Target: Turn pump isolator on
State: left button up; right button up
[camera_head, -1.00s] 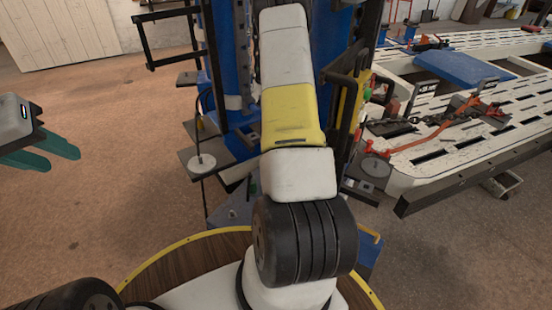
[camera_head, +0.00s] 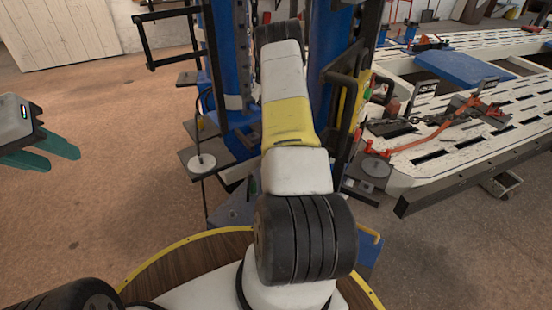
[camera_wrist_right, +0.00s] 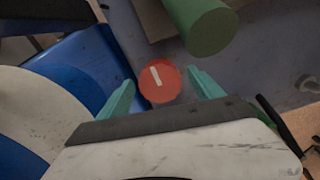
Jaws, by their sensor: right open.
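A round red knob (camera_wrist_right: 160,80) with a white bar mark shows in the right wrist view, likely the pump isolator. The white bar is slightly tilted from upright in that picture. My right gripper (camera_wrist_right: 164,88) is open, with one teal finger on each side of the red knob. I cannot tell whether either finger touches it. In the head view my right arm hides that gripper and the knob. My left gripper (camera_head: 62,158) hangs at the far left of the head view, open and empty, its two teal fingers apart.
A green cylinder (camera_wrist_right: 207,26) is close above the knob in the wrist view. Blue posts (camera_head: 225,50) stand behind my right arm. A white slotted bench (camera_head: 450,150) with chains and an orange clamp stands at right. Floor at left is clear.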

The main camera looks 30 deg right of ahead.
jog(key=c, duration=1.4)
jog(key=m, duration=0.3)
jog(key=shift+m, duration=0.4)
jog(key=m, duration=0.4)
jog(key=shift+m, duration=0.3)
jog(key=m, duration=0.4)
jog(key=shift+m, duration=2.2)
jog(key=shift+w, duration=0.1)
